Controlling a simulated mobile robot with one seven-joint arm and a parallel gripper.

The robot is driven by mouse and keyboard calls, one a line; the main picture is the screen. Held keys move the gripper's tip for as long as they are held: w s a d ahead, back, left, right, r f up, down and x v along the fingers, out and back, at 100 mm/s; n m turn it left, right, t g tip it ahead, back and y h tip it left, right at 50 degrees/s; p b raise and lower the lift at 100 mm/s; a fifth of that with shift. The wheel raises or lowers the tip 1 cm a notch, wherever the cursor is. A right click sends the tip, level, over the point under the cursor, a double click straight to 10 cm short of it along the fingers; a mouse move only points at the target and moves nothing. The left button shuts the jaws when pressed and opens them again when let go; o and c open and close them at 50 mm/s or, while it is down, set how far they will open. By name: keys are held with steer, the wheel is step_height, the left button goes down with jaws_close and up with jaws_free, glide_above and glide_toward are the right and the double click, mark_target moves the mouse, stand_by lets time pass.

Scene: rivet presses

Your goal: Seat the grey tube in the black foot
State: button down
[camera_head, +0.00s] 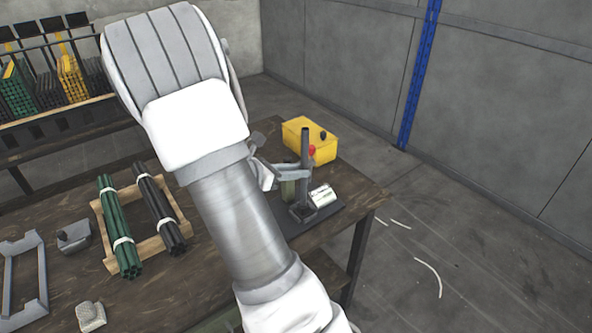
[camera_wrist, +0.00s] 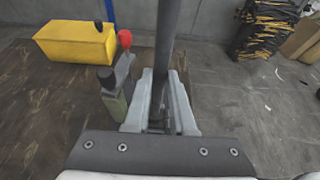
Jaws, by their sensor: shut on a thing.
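The grey tube (camera_head: 305,145) stands upright in the head view, and its upper part shows in the wrist view (camera_wrist: 167,35). My gripper (camera_head: 300,172) is shut on the tube, with one finger on each side of it in the wrist view (camera_wrist: 164,100). The black foot (camera_head: 302,213) is at the tube's lower end, on a dark plate at the table's right side. The tube's lower end looks in line with the foot, but I cannot tell whether it is inside it. In the wrist view the foot is hidden behind my fingers.
Bundles of green tubes (camera_head: 119,230) and black tubes (camera_head: 160,212) lie on a wooden rack (camera_head: 180,235) to the left.

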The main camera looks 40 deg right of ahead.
steer(key=shift+f+b, duration=0.9)
steer(key=shift+f, duration=0.4)
steer(key=c, duration=0.7)
jaws_free()
steer(key=p+v, duration=0.3)
steer(key=v, duration=1.4)
steer(key=shift+a+r, duration=0.1)
steer(key=shift+a, duration=0.1)
steer(key=s+a+r+m+t+y+p, duration=0.2)
steer(key=s+a+r+m+y, duration=0.2)
steer(key=s+r+m, duration=0.1)
steer(key=s+a+r+m+t+y+p, duration=0.2)
steer(key=s+a+r+m+y+p, duration=0.1)
steer(key=s+a+r+m+y, duration=0.2)
steer(key=s+a+r+m+t+y+p, duration=0.3)
steer(key=s+a+r+m+y, duration=0.1)
steer(key=r, duration=0.4)
steer(key=shift+s+a+r+m, duration=0.2)
steer(key=shift+s+m, duration=0.2)
steer(key=shift+m, duration=0.3)
steer(key=shift+s+a+r+m, duration=0.1)
steer(key=shift+s+r+m, duration=0.2)
steer(key=shift+m, duration=0.4)
